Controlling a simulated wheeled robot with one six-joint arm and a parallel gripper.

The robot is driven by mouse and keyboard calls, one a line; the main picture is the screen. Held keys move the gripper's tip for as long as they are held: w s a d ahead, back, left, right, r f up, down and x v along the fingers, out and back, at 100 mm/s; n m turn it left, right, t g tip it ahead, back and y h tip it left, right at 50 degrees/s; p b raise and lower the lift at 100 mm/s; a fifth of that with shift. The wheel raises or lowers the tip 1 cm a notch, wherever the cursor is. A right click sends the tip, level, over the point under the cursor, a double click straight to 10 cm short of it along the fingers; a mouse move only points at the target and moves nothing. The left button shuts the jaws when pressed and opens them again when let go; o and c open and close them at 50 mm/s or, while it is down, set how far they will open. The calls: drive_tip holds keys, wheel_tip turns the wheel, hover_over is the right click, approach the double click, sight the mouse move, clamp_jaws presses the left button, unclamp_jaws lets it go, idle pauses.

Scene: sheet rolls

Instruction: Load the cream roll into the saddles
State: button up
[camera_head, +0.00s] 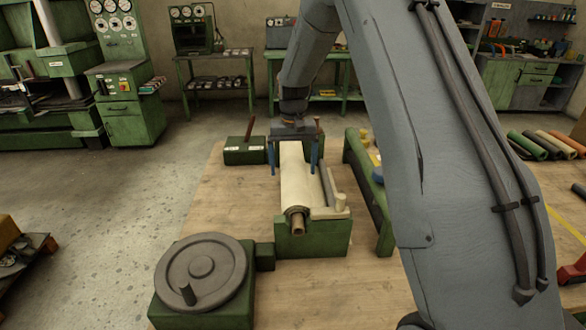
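The cream roll (297,185) lies lengthwise, pointing toward me, with its brown core end sticking out at the near end. That near end is at the top of the green front saddle block (315,240); I cannot tell whether it is fully seated. The far saddle (245,150) shows only as a green block left of the roll's far end; the roll's far end is hidden by my gripper. My gripper (293,171) is over the roll's far part, its two blue fingers pointing down on either side. Narrow gaps show between fingers and roll, so it looks open.
A grey handwheel (202,270) on a green base stands at the front left. A green rail (368,190) runs along the right of the saddles. Several coloured rolls (545,143) lie at the far right. Bare wooden table (225,205) shows left of the roll.

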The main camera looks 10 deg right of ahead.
wheel_tip(320, 180, up, 12)
drive_tip(key=b, duration=0.2)
drive_tip(key=shift+b, duration=0.4)
